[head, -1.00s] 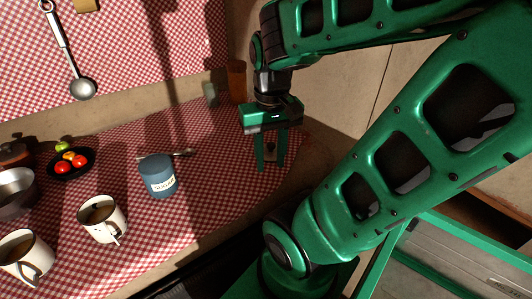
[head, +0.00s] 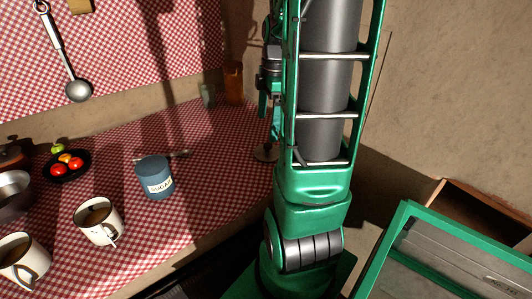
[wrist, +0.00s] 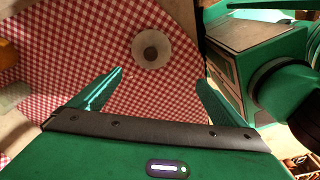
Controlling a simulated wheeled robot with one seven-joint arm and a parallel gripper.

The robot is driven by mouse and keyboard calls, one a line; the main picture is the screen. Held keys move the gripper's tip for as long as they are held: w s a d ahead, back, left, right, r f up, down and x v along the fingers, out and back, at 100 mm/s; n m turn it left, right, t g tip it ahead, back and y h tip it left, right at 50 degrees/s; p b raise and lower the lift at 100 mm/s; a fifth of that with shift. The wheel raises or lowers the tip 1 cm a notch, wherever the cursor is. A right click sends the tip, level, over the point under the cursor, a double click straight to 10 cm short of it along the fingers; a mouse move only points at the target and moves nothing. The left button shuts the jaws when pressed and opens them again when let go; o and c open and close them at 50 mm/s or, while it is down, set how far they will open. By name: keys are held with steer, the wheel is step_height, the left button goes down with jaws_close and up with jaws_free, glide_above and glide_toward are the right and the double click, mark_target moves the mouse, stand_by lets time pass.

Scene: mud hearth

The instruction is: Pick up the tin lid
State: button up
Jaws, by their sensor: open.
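The tin lid (wrist: 150,47) is a round grey disc with a darker middle, lying on the red-and-white checked cloth. In the wrist view it sits ahead of my gripper (wrist: 161,78), beyond the fingertips and roughly in line with the gap between them. The fingers are spread, with nothing between them. In the head view the lid (head: 265,153) shows near the right end of the counter, partly hidden by my arm. My gripper is mostly hidden behind my arm there.
A blue sugar tin (head: 156,178) stands left of the lid with a spoon (head: 178,154) behind it. A mug (head: 98,222) is farther left. A brown cup (head: 233,84) stands at the back. The cloth around the lid is clear.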

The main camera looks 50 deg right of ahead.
mark_target(268, 145)
steer(key=f, duration=0.2)
steer(key=d+f+n, duration=0.1)
steer(key=f, duration=0.1)
steer(key=w+d+f+n, duration=0.1)
steer(key=f, duration=0.1)
steer(key=shift+f, duration=0.3)
steer(key=shift+w+a+f, duration=0.1)
steer(key=shift+f, duration=2.45)
steer(key=c, duration=1.1)
